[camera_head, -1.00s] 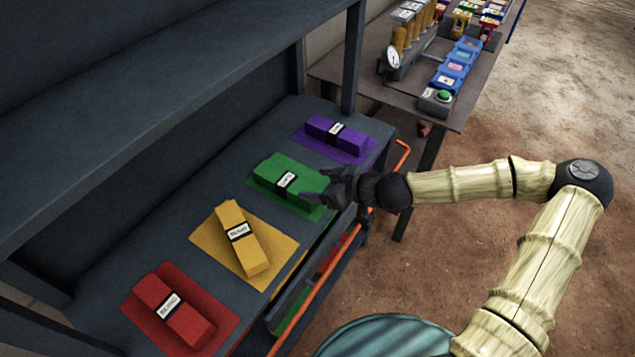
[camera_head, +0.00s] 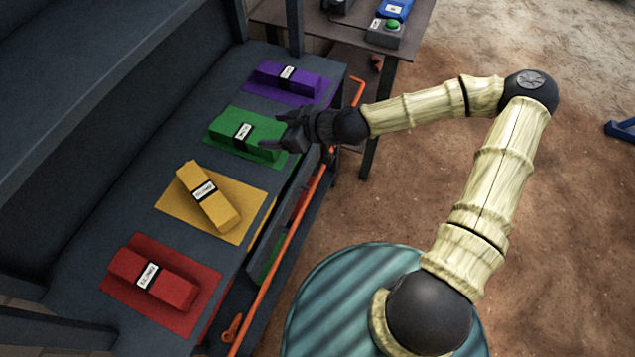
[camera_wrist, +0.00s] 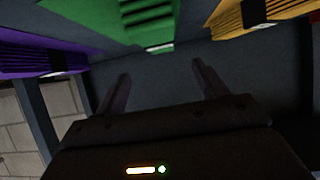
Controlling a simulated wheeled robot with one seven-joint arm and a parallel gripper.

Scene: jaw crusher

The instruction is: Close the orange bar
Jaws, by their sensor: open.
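The orange bar (camera_head: 297,225) is a long thin rod along the front edge of the dark shelf bench, in the head view. Its far end bends near the bench's far corner, and its near end has a small orange fitting (camera_head: 232,328). My gripper (camera_head: 277,131) is open and empty, over the front edge of the bench beside the green block (camera_head: 243,133). My forearm and wrist cross over the far part of the bar. In the wrist view the two spread fingers (camera_wrist: 160,82) point toward the dark bench surface, and the bar does not show.
Purple (camera_head: 288,78), yellow (camera_head: 207,196) and red (camera_head: 152,278) blocks lie on matching mats on the bench (camera_head: 100,225). A drawer-like slot with coloured sheets is behind the bar. A table with a green button (camera_head: 392,25) stands beyond.

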